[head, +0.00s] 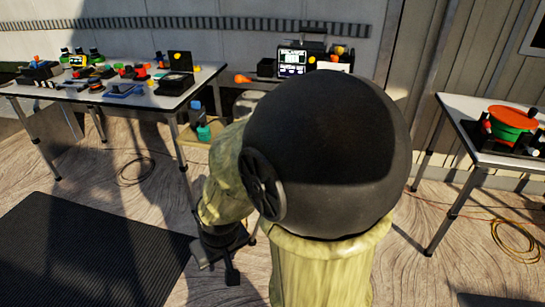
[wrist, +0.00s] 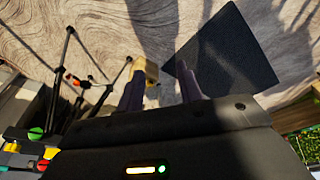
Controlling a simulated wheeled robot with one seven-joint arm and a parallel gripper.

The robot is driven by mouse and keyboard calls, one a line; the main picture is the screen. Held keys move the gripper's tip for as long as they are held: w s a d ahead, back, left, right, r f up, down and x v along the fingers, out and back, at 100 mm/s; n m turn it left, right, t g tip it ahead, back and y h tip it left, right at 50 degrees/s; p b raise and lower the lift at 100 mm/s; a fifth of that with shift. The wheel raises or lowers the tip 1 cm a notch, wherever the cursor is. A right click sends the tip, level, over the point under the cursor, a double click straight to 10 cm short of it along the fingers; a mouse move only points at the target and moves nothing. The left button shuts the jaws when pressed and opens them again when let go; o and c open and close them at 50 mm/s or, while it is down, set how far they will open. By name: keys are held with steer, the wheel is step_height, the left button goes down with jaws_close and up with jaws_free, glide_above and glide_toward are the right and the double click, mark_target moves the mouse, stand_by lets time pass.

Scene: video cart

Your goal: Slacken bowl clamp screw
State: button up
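My gripper (head: 217,268) hangs low above the floor in the head view, at the end of my arm. In the wrist view its two fingers (wrist: 160,72) stand apart with floor showing between them, and I see nothing held. A small tan block-like thing (wrist: 150,70) shows beside the left fingertip; I cannot tell whether they touch. Black tripod-like legs (wrist: 64,50) spread at the left of the wrist view, with a small orange-red part (wrist: 72,80) among them. I cannot make out the bowl clamp screw in either view. My arm hides the middle of the head view.
A table (head: 135,92) with many small parts stands at the back left. Another table (head: 455,105) at the right bears a round orange-and-green thing (head: 512,122). A dark mat (head: 85,250) lies at the front left. A yellow cable coil (head: 515,240) lies at the right.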

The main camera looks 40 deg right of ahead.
steer(key=shift+o, duration=0.2)
steer(key=o, duration=0.4)
steer(key=shift+w, duration=0.1)
steer(key=shift+o, duration=0.3)
steer(key=shift+w, duration=0.25)
steer(key=w+d+f+m+t+h+p, duration=0.25)
steer(key=w+d+m, duration=0.2)
steer(key=w, duration=0.25)
steer(key=w+d+f+m+t+h+p, duration=0.1)
steer(key=w+d+f+m, duration=0.3)
steer(key=w, duration=0.3)
steer(key=w+d+m+t+h+p, duration=0.1)
steer(key=d+t+h+p, duration=0.3)
steer(key=d+h, duration=0.6)
steer(key=w+d+t, duration=0.1)
steer(key=d, duration=0.6)
steer(key=shift+w+r+m, duration=0.25)
steer(key=shift+w+m, duration=0.1)
steer(key=shift+w+t, duration=0.1)
steer(key=shift+t, duration=0.15)
